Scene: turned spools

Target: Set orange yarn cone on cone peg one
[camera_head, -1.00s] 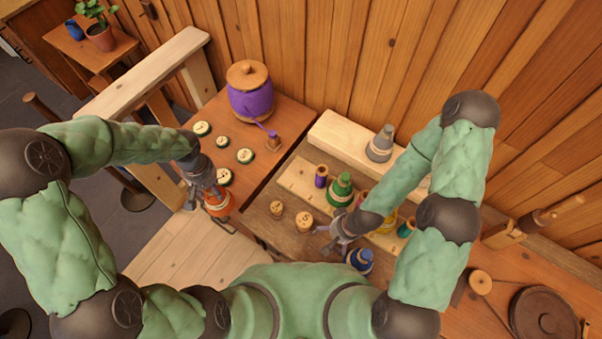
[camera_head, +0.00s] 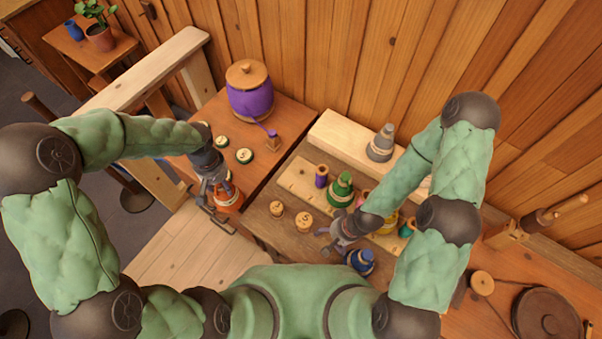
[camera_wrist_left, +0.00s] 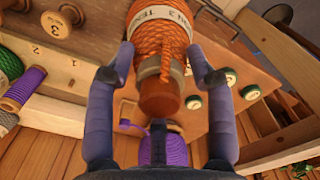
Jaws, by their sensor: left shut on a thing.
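The orange yarn cone (camera_head: 228,199) is at the front edge of the left table. It also shows in the left wrist view (camera_wrist_left: 157,35), with a labelled orange body and a bare brown tip. My left gripper (camera_head: 216,194) is shut on it, one finger on each side in the left wrist view (camera_wrist_left: 158,70). Two round wooden pieces with numbers (camera_head: 278,208) (camera_head: 305,221) stand on the middle bench. I cannot tell which piece is cone peg one. My right gripper (camera_head: 330,241) hovers beside them with its fingers apart, seemingly empty.
A green cone (camera_head: 341,190), a purple spool (camera_head: 321,176) and a blue cone (camera_head: 360,261) stand near my right gripper. A grey cone (camera_head: 381,146) stands behind. Green-rimmed discs (camera_head: 244,156) and a purple yarn pot (camera_head: 250,92) are on the left table.

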